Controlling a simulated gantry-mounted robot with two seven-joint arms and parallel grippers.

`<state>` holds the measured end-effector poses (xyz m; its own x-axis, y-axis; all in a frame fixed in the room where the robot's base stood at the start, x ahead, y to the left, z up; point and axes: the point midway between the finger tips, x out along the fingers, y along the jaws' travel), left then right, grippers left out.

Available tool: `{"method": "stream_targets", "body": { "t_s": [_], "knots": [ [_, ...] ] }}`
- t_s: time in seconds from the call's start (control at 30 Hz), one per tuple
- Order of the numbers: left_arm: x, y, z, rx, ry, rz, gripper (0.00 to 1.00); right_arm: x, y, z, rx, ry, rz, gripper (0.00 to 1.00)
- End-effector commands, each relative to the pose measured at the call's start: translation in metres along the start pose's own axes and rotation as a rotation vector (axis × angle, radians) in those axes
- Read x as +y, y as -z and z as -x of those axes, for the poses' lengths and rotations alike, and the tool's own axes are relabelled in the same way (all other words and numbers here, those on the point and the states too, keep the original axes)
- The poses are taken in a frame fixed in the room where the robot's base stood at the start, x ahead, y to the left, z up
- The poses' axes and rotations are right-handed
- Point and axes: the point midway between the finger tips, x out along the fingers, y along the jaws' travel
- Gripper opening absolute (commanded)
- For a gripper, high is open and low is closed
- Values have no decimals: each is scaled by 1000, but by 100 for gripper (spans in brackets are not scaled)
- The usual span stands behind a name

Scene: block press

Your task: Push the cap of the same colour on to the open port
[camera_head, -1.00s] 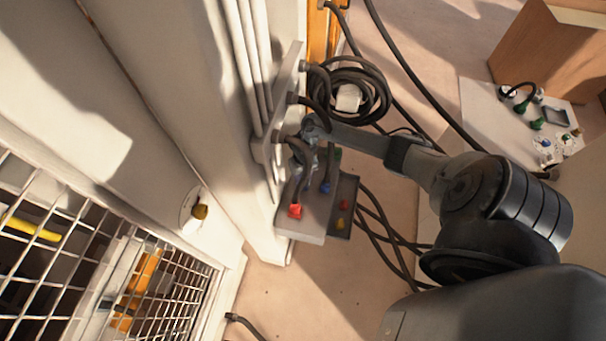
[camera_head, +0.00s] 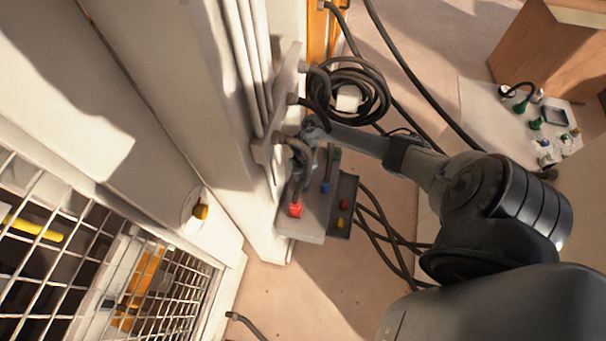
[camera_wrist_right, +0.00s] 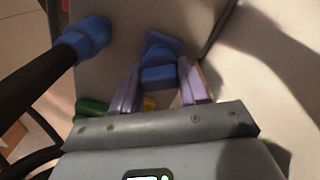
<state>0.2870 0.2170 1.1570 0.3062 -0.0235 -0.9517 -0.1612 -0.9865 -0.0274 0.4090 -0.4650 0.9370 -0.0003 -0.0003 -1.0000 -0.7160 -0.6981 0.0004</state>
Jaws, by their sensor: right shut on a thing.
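A light grey port box (camera_head: 312,222) juts from the white column in the head view. In the right wrist view, my gripper (camera_wrist_right: 158,84) is shut on a blue cap (camera_wrist_right: 158,77) close to the grey box face (camera_wrist_right: 125,50). Another blue piece (camera_wrist_right: 162,46) shows just beyond it; I cannot tell whether they touch. The cabled blue plug (camera_wrist_right: 88,40) is to the left.
A dark tray (camera_head: 351,187) beside the box holds a red cap (camera_head: 344,204) and a yellow cap (camera_head: 340,223). A coiled black cable (camera_head: 372,85) hangs behind. Loose cables run right of the box. A wire mesh (camera_head: 150,295) stands at lower left. Floor below the box is mostly clear.

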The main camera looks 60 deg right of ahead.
Motion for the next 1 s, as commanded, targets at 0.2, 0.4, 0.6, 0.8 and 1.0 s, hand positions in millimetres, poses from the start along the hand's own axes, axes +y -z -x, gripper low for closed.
{"method": "stream_targets", "body": {
  "t_s": [0.2,0.4,0.6,0.8,1.0],
  "knots": [
    [-1,-1,-2,-1,5,-6,43,0,0,-4,0,0,0,13],
    [-3,-2,-4,-2,9,-12,43,0,0,-7,0,0,-1,13],
    [-3,-3,-6,-2,10,-12,43,0,0,-10,0,1,-1,13],
    [-2,-3,-8,-2,8,-10,43,0,0,-13,0,1,0,13],
    [0,-2,-7,-1,2,-3,43,0,0,-12,0,1,0,68]
  ]
}}
